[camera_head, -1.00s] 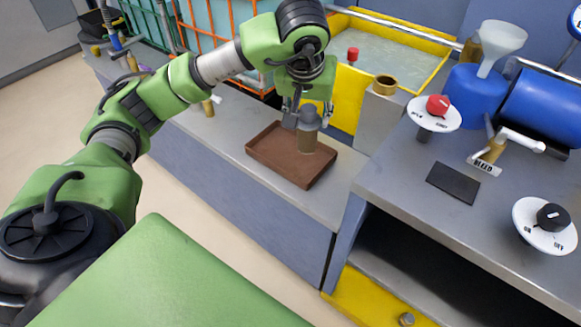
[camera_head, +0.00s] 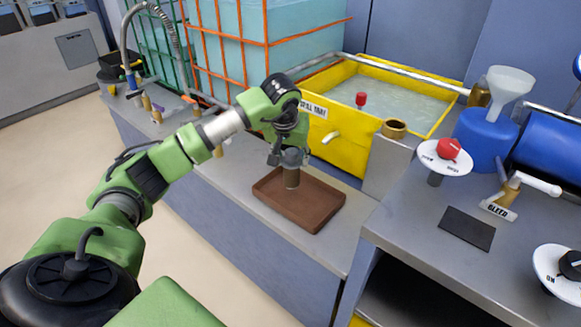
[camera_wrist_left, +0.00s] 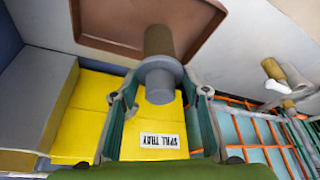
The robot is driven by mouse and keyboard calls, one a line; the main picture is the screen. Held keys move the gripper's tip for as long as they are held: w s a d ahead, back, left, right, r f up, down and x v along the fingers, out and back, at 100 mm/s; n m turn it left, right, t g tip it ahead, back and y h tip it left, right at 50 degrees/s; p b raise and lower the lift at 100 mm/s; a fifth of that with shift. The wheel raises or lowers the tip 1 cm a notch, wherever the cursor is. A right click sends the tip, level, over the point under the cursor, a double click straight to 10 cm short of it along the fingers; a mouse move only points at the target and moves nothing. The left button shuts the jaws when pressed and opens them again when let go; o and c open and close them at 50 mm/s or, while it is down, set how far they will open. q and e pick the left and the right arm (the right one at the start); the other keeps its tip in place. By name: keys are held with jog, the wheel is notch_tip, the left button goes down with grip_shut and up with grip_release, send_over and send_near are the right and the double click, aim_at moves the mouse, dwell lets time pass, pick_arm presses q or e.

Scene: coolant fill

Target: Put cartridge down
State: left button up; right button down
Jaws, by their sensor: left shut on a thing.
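The cartridge (camera_head: 291,178) is an upright cylinder with a brown lower body and a grey flanged top. My left gripper (camera_head: 288,156) is shut on its grey top from above. The cartridge stands over the rear left part of the brown tray (camera_head: 318,222); I cannot tell whether its base touches the tray floor. In the left wrist view the cartridge (camera_wrist_left: 159,78) sits between the two fingers of the gripper (camera_wrist_left: 160,95), with the tray (camera_wrist_left: 98,43) beyond it. My right gripper is not in view.
A yellow spill tray (camera_head: 343,143) with a spout stands behind the brown tray. A brass-topped grey block (camera_head: 388,165) is to its right. The right bench carries a blue funnel container (camera_head: 484,135), a red knob (camera_head: 449,148) and a dark pad (camera_head: 467,228). Grey counter beside the tray is free.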

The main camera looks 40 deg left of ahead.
aim_at(291, 166)
pick_arm(q)
jog(key=shift+w+a+f, duration=0.1)
jog(key=shift+a+f, duration=0.05)
jog(key=shift+f, duration=0.15)
notch_tip(291, 166, down, 3)
jog(key=shift+a+r, duration=0.1)
jog(key=shift+r, duration=0.1)
jog(key=shift+w+f, duration=0.1)
jog(key=shift+f, duration=0.3)
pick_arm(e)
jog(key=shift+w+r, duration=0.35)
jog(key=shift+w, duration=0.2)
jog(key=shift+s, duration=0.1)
pick_arm(q)
jog(key=o, duration=0.9)
jog(key=shift+f, duration=0.1)
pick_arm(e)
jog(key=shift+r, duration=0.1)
